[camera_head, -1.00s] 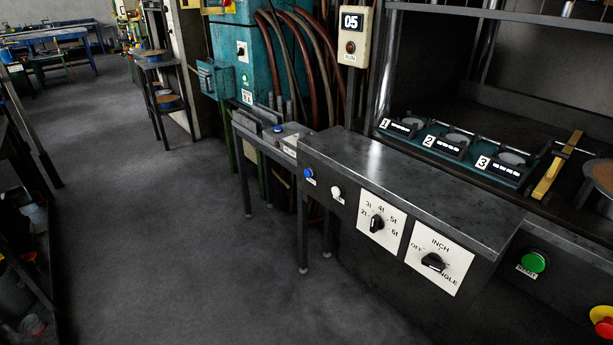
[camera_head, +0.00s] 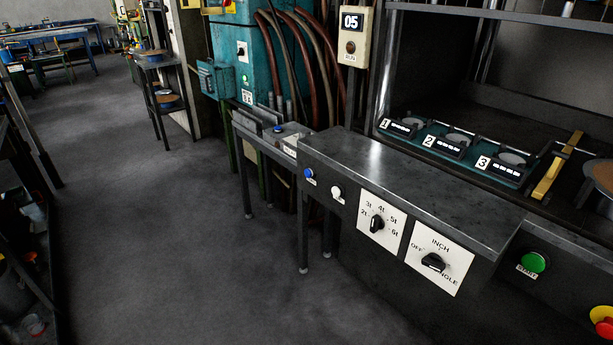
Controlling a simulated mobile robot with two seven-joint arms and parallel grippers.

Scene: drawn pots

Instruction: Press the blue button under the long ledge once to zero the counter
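The long ledge (camera_head: 400,185) is a dark metal shelf that runs from the centre to the lower right. A blue button (camera_head: 308,173) sits on the panel under its left end, with a small white label beside it. A counter box (camera_head: 352,38) on a post at the top reads 05. A second blue button (camera_head: 278,128) sits on top of a smaller stand behind the ledge's left end. Neither of my grippers shows in the head view.
Right of the blue button are a white button (camera_head: 336,191), a tonnage dial (camera_head: 377,223) and a mode dial (camera_head: 433,262). A green button (camera_head: 533,262) and a red knob (camera_head: 605,328) are farther right. The floor (camera_head: 170,230) at left is clear.

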